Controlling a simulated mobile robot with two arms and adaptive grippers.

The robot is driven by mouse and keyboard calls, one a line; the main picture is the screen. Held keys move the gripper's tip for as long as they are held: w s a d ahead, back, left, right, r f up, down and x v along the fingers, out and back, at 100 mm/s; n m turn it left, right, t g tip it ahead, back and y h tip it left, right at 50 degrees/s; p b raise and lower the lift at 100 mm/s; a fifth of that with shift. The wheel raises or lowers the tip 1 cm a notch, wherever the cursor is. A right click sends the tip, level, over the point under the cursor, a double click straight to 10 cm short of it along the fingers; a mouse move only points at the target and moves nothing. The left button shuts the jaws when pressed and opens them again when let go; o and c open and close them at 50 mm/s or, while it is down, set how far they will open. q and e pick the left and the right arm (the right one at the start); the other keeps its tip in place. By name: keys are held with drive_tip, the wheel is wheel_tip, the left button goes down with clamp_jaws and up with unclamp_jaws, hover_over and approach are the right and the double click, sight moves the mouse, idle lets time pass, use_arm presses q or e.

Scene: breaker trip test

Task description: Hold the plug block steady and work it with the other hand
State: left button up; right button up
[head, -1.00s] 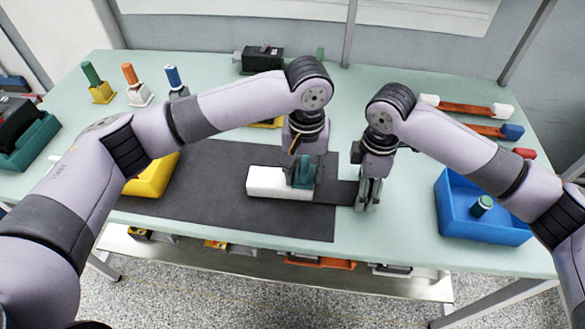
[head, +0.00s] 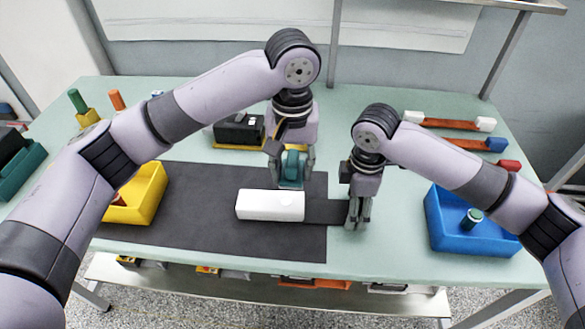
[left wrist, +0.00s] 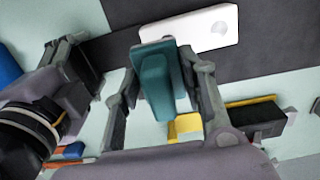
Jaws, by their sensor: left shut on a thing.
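My left gripper (head: 291,176) is shut on a teal plug (left wrist: 157,85), held just behind and above the block's right end; in the left wrist view the plug overlaps the block's edge, and a small gap is hard to judge. My right gripper (head: 358,218) is at the tab's outer end, its fingers appearing closed around it.
A yellow bin (head: 148,200) stands left on the dark mat (head: 190,232). A black device (head: 238,130) stands behind. Coloured-ended bars (head: 450,124) lie at back right. The front table strip is clear.

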drive_tip(key=o, duration=1.6)
drive_tip(key=shift+o, duration=0.2)
drive_tip(key=shift+r, duration=0.1)
wheel_tip(320, 180, up, 12)
drive_tip(key=shift+f, duration=0.25)
drive_tip(key=shift+r, duration=0.15)
